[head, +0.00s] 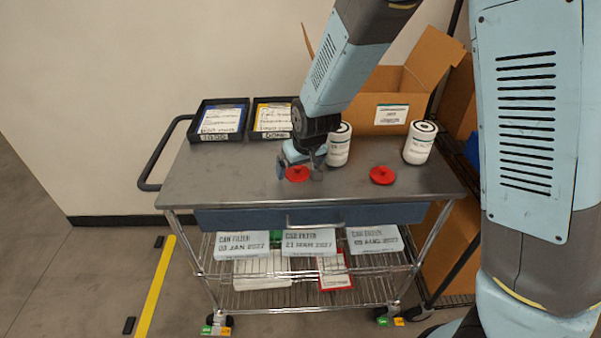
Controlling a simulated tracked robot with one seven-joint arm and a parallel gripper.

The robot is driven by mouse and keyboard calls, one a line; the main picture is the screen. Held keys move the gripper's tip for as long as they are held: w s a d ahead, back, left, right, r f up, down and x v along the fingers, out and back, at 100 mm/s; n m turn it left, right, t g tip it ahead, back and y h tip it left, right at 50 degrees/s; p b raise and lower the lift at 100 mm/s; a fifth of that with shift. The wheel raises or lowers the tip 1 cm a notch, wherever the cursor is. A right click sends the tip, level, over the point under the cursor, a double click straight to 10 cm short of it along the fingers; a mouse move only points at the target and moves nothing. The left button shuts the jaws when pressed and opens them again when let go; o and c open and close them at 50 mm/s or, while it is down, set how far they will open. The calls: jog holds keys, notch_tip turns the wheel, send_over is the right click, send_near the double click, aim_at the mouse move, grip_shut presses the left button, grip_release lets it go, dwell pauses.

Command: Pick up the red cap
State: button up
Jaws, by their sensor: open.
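Two red caps lie on the grey cart top. One red cap (297,174) is directly at my gripper, partly hidden behind its fingers. The other red cap (382,175) lies to the right, flat and in the open. My gripper (299,173) is open and points down over the left cap, with a finger on either side of it in the picture. I cannot tell whether the fingers touch the cap or how far above the cart top they are.
White filter canisters (339,147) (419,142) stand behind the caps, one close to my gripper. Two black trays (220,135) (258,136) with papers sit at the back left. An open cardboard box (419,62) stands behind. The cart top (210,180) is clear at left.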

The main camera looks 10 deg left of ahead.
jog(key=c, duration=1.1)
